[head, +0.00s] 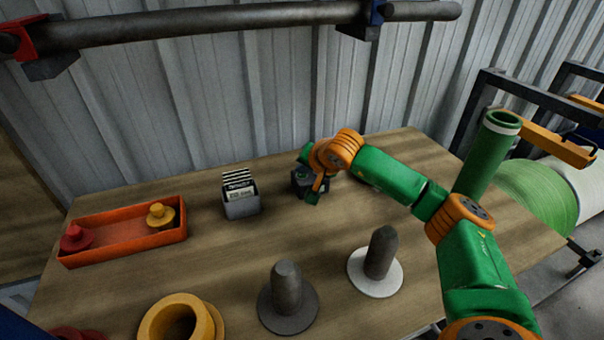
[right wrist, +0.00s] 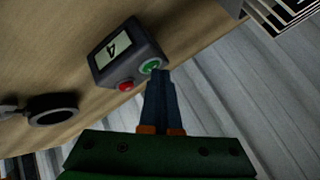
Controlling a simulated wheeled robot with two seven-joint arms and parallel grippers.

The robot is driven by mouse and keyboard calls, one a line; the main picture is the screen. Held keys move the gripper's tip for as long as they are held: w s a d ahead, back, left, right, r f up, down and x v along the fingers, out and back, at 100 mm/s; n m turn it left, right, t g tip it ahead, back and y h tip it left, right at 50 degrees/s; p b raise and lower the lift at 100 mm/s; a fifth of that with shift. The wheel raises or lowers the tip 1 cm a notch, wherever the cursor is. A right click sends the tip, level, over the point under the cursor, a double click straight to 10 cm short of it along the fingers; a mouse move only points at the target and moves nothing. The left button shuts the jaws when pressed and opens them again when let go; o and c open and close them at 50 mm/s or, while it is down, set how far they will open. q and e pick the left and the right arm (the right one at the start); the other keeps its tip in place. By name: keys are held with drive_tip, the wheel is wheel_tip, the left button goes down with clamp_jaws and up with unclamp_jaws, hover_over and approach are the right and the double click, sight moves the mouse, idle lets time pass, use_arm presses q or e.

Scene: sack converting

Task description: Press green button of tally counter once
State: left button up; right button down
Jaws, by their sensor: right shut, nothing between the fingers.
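The tally counter (right wrist: 132,50) is a small dark grey box on the wooden table. In the right wrist view its lit display (right wrist: 112,48) shows one digit that looks like a 4, turned. Its green button (right wrist: 151,66) and red button (right wrist: 126,85) sit on the same face. In the head view the counter (head: 298,186) is partly hidden by my right gripper (head: 315,191). My right gripper (right wrist: 161,76) is shut and empty, its fingertips right at the edge of the green button. I cannot tell whether they touch it. My left gripper is not in view.
A holder with cards (head: 241,205) stands left of the counter, and an orange tray (head: 125,242) with a red and a yellow piece lies farther left. Two pegs on round bases, dark (head: 287,296) and white (head: 374,272), stand in front. A yellow ring (head: 170,318) lies front left.

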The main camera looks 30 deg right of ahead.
sight(303, 177)
drive_tip(key=shift+r+p, duration=0.65)
drive_tip(key=shift+r, duration=0.15)
drive_tip(key=shift+r, duration=0.1)
wheel_tip(303, 177, up, 5)
drive_tip(key=p, duration=0.4)
idle(0.5)
